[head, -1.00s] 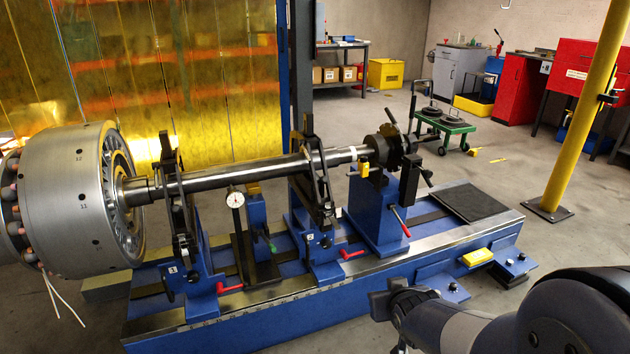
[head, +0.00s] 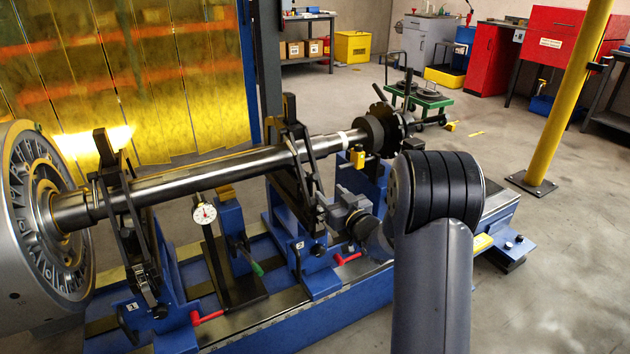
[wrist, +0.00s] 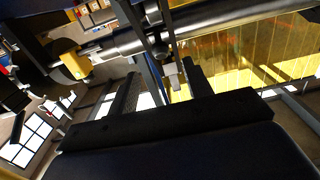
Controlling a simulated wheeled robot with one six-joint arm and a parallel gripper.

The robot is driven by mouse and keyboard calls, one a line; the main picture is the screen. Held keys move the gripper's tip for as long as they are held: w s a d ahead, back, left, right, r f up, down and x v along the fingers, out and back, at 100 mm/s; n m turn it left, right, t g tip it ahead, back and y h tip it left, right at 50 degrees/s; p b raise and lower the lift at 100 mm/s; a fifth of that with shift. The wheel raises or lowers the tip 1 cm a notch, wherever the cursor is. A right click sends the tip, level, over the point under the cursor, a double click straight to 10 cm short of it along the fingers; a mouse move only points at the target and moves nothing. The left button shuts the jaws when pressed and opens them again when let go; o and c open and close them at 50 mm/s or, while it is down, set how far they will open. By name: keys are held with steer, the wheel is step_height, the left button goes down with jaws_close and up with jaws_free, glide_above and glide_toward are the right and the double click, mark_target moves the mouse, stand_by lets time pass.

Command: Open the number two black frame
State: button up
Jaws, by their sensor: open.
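The number two black frame (head: 290,175) stands upright on a blue pedestal with a small white label (head: 300,245). It is closed around the long steel shaft (head: 215,170). My gripper (head: 335,213) is just right of the frame's lower right side, partly hidden by my wrist. In the wrist view my gripper (wrist: 160,88) is open, with its two dark fingers apart. A dark bracket with a grey block (wrist: 172,76) shows between or just beyond the fingertips, below the shaft (wrist: 205,22). I cannot tell whether the fingers touch it.
The other black frame (head: 125,215) holds the shaft near the large bladed rotor (head: 45,200). A dial gauge (head: 204,213) stands between the frames. Red handles (head: 346,258) stick out at the pedestals.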

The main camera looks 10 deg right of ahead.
mark_target(317, 180)
steer(key=x, duration=0.8)
steer(key=shift+b, duration=0.4)
jaws_close()
